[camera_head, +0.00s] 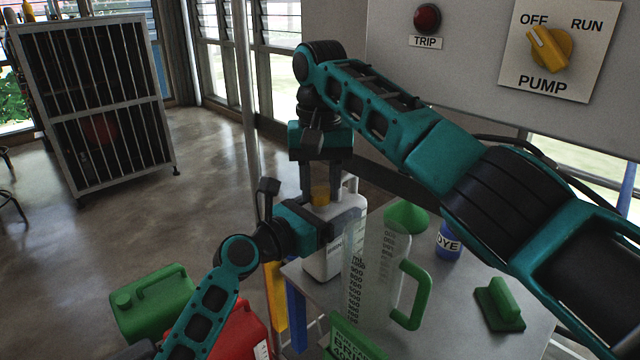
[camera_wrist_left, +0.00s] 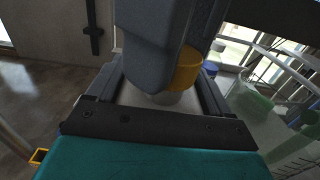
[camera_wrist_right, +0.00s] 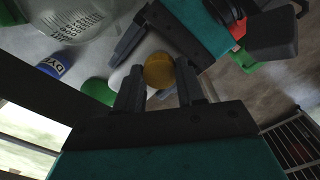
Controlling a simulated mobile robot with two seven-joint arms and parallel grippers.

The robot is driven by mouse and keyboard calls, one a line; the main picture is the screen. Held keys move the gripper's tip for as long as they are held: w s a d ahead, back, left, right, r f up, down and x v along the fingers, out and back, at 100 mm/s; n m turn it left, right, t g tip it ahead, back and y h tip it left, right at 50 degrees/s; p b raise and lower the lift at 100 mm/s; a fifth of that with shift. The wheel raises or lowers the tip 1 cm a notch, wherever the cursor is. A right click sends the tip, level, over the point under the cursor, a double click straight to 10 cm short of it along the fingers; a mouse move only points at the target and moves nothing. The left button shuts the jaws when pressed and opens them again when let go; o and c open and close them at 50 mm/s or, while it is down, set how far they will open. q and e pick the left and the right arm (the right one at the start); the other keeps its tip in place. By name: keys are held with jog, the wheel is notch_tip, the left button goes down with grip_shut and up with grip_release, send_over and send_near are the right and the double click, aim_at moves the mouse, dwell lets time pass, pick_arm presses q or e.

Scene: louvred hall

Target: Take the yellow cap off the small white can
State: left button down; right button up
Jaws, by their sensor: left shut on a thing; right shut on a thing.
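The small white can (camera_head: 322,262) stands on the grey table, with its yellow cap (camera_head: 320,194) at its neck. My left gripper (camera_head: 338,226) comes in from the left and is shut on the can's body. My right gripper (camera_head: 324,190) reaches down from above, shut on the cap with one finger on each side. In the left wrist view the cap (camera_wrist_left: 187,72) is partly hidden by a right finger. In the right wrist view the cap (camera_wrist_right: 158,70) lies between the right fingertips. I cannot tell whether it has turned.
A clear measuring jug (camera_head: 374,275) with a green handle stands close right of the can. Behind are a green funnel (camera_head: 406,216) and a blue DYE bottle (camera_head: 449,241). A green block with a grip (camera_head: 499,305) lies right. Green (camera_head: 152,303) and red (camera_head: 240,335) jerrycans stand lower left.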

jog(key=n, duration=0.5)
jog(key=shift+n, duration=0.4)
jog(key=n, duration=1.5)
jog(key=shift+s, duration=0.1)
jog(key=shift+r, duration=0.25)
jog(key=shift+r, duration=0.95)
